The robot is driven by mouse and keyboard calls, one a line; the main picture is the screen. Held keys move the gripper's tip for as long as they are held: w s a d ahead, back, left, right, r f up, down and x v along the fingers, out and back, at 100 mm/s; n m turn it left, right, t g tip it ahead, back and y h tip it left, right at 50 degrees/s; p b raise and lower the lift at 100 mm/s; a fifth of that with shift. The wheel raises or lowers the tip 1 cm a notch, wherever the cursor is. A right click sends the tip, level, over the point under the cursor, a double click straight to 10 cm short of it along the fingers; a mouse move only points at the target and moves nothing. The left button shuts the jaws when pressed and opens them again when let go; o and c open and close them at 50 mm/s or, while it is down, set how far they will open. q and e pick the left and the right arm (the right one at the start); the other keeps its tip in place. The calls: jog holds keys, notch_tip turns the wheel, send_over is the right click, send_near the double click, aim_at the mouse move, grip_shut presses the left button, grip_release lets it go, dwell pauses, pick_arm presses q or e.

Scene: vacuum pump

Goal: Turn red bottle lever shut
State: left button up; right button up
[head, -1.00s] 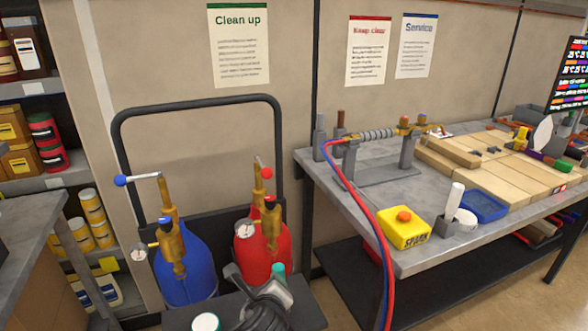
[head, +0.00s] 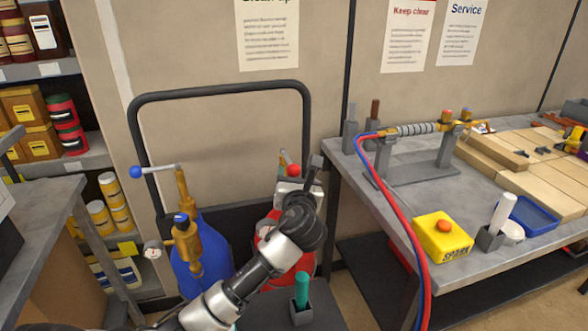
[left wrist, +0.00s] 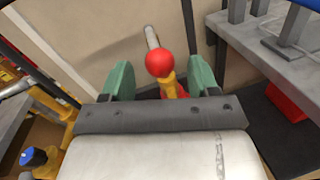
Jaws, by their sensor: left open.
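The red bottle (head: 304,262) stands in the cart beside the blue bottle (head: 214,250), mostly hidden behind my left arm. Its lever has a red ball knob (head: 292,170), just above my left gripper (head: 297,188). In the left wrist view my left gripper (left wrist: 160,76) is open, its green fingers on either side of the red knob (left wrist: 159,63). The grey lever rod (left wrist: 151,36) runs up and away from the knob. I cannot tell whether a finger touches it. The brass valve (left wrist: 169,85) shows below the knob. My right gripper is not in view.
The blue bottle's lever with a blue knob (head: 136,172) points left. The cart's black handle frame (head: 220,90) rises behind. The workbench (head: 390,205) stands right, with red and blue hoses (head: 412,245) hanging down. A green-handled item (head: 302,290) stands in front.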

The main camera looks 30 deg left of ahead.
aim_at(289, 162)
pick_arm(q)
jog(key=shift+x, duration=1.1)
jog(key=shift+w+a+r, duration=0.1)
jog(key=shift+w+a, duration=0.2)
jog(key=c, duration=1)
grip_shut()
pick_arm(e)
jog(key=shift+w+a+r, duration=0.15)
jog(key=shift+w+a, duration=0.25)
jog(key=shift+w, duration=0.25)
